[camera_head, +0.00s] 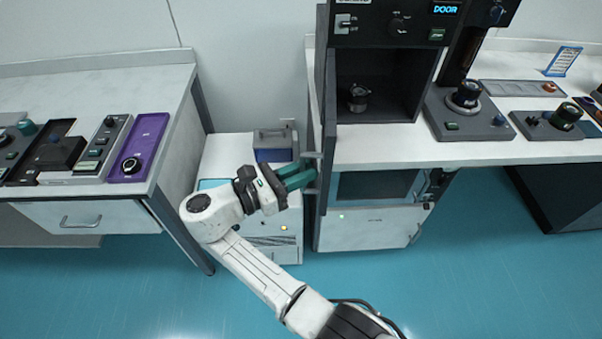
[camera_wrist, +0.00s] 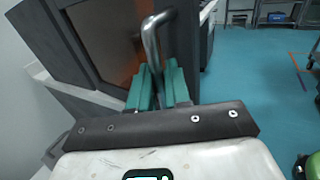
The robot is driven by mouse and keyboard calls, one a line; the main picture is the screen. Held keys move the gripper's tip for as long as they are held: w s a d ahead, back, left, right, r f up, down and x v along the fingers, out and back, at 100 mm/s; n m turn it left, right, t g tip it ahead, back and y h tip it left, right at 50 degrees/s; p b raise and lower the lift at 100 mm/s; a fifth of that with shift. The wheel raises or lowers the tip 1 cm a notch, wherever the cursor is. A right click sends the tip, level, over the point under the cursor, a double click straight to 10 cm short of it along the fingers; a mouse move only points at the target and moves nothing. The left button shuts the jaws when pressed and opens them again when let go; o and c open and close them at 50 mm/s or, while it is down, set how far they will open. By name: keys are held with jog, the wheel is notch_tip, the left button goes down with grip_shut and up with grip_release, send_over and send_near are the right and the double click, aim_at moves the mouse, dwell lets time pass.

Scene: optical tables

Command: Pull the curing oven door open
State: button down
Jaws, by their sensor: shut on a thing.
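The curing oven (camera_head: 385,28) stands on the right bench, with a lit display reading "DOOR". Its dark door (camera_head: 327,100) is swung open on the left side and shows nearly edge-on. The dark chamber is exposed, and a small metal vessel (camera_head: 358,97) stands inside. In the wrist view, the door (camera_wrist: 75,40) fills the upper left, with a brownish window. My gripper (camera_head: 306,174) is at the door's lower outer edge. In the wrist view, its green fingers (camera_wrist: 158,80) are shut on the curved metal door handle (camera_wrist: 150,38).
A white bench (camera_head: 100,85) with instruments stands at left. A low white cabinet (camera_head: 225,150) with a grey-blue box (camera_head: 273,145) sits between the benches. Several knobbed devices stand right of the oven. Blue floor (camera_head: 480,250) is clear at front right.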

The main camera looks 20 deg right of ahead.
jog(key=shift+w, duration=0.1)
jog(key=c, duration=1.3)
grip_release()
jog(key=shift+d, duration=0.15)
jog(key=b+v, duration=0.2)
jog(key=v, duration=0.8)
jog(key=shift+a, duration=0.4)
jog(key=shift+a, duration=0.1)
